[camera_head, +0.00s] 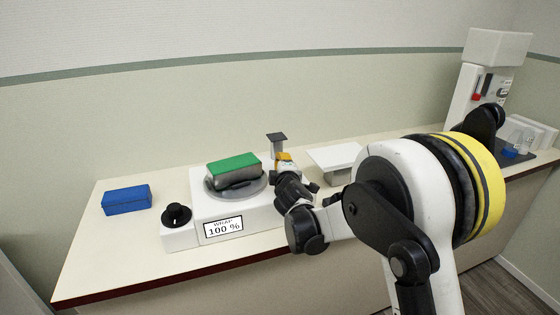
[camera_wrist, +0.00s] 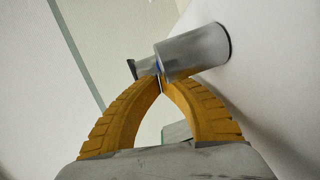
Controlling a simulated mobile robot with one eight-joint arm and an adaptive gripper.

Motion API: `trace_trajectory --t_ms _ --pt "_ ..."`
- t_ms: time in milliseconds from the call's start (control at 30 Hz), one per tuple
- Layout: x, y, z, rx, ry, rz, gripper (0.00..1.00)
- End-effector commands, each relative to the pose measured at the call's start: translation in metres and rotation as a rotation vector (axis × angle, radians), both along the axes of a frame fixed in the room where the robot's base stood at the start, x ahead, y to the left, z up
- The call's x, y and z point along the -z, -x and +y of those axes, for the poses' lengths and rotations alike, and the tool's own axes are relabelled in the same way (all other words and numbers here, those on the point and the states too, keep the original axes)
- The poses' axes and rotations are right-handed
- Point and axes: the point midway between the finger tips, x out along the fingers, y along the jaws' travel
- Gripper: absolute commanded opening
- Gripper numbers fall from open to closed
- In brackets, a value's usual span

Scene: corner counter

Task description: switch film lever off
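My gripper (camera_head: 284,157) is at the machine's right side, by a post with a dark flat top (camera_head: 277,137). In the wrist view my yellow fingers (camera_wrist: 160,82) come together at their tips, with nothing clearly held. A grey cylinder (camera_wrist: 193,52), possibly the film lever, sticks out from a white surface right at the fingertips. I cannot tell if they touch.
A black knob (camera_head: 177,215) on a white base is left of the sign. A blue box (camera_head: 126,200) lies at the counter's left. A white flat-topped stand (camera_head: 335,157) is right of my gripper. A tall white dispenser-like unit (camera_head: 482,85) stands at the far right.

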Motion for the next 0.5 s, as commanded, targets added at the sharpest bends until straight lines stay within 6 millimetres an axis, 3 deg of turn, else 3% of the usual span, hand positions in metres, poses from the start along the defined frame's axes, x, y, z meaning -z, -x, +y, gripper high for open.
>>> trace_trajectory --t_ms 333,500 --pt "0.000 0.003 0.000 0.000 0.000 0.000 0.00" --pt "-0.004 0.025 -0.004 -0.001 0.001 0.000 0.00"
